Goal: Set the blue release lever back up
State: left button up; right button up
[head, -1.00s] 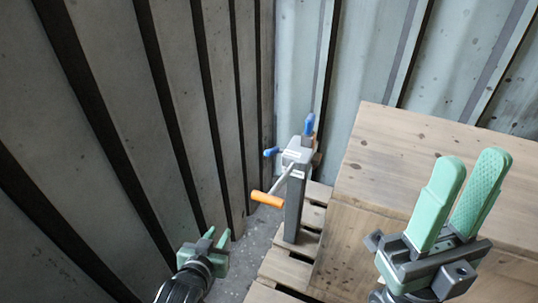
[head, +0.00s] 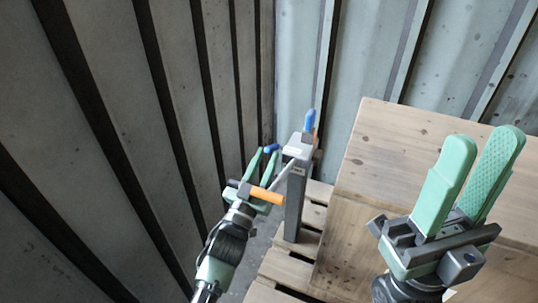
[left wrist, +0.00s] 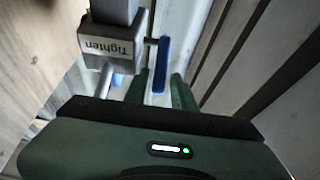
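A grey winch-like head (head: 298,148) tops a dark post and carries two blue parts. One blue part (head: 310,120) stands upright on its far side. The other, a blue lever (head: 271,149), sticks out to the left on a short rod. In the left wrist view this blue lever (left wrist: 161,65) appears between the two green fingertips, beside a block labelled "Tighten" (left wrist: 112,47); I cannot tell whether they touch it. My left gripper (head: 265,152) is open with its tips at the lever. My right gripper (head: 483,138) is open and empty, at the right.
A crank with an orange handle (head: 266,196) crosses in front of my left gripper. A large wooden crate (head: 440,150) stands right of the post on a pallet (head: 312,212). Corrugated container walls (head: 130,120) close off the left and back.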

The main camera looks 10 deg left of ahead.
pick_arm(q)
jog(key=shift+x, duration=1.25)
grip_shut()
dwell(0.5)
